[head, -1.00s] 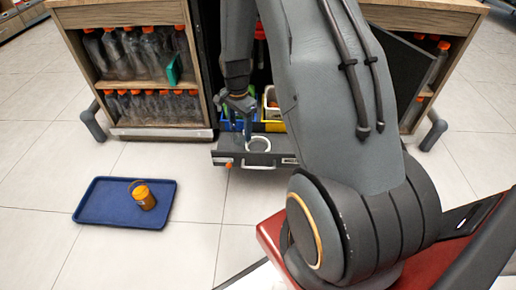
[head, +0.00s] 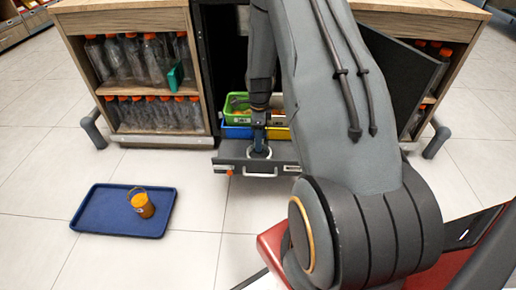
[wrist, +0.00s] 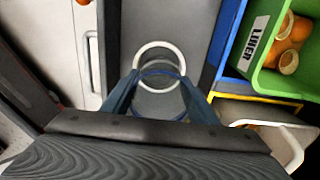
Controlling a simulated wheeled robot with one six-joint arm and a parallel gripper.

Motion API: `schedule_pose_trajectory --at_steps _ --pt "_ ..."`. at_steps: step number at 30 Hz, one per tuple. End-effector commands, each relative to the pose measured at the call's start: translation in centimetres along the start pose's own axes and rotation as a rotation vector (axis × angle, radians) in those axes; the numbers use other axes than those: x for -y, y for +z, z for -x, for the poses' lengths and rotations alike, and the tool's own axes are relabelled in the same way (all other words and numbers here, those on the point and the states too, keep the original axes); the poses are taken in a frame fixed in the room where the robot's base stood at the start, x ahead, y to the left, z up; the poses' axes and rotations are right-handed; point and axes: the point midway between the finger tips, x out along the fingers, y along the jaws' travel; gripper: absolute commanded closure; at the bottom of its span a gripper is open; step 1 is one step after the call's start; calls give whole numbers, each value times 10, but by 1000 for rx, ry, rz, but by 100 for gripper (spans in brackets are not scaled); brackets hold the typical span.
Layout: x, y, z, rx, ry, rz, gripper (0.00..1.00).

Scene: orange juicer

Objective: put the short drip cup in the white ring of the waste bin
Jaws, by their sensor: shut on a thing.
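My gripper (wrist: 160,103) is shut on a clear, see-through cup (wrist: 161,77) with a thin blue line around it. It points down over the white ring (wrist: 157,43) set in the grey drawer-like top of the waste bin (wrist: 190,18). In the wrist view the cup overlaps the near part of the ring. I cannot tell whether it is in the ring or just above it. In the head view my gripper (head: 260,148) is at the ring (head: 249,154), and the cup is too small to make out.
Bottles (head: 132,55) fill the shelves. Floor between is clear.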

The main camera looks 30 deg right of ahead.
Motion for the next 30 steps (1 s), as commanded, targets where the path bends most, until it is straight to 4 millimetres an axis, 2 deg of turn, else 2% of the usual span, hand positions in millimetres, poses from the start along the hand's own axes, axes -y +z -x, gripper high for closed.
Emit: schedule_pose_trajectory --at_steps 6,8,20,21,23,24,30 --pt "0 0 -36 -1 2 0 69" --pt "0 0 -42 0 1 1 69" --pt "0 0 -46 0 1 1 69" --pt "0 0 -46 0 1 1 42" --pt "0 0 -45 0 1 1 32" --pt "0 0 -45 0 1 1 28" --pt "-1 0 -45 0 1 1 28"
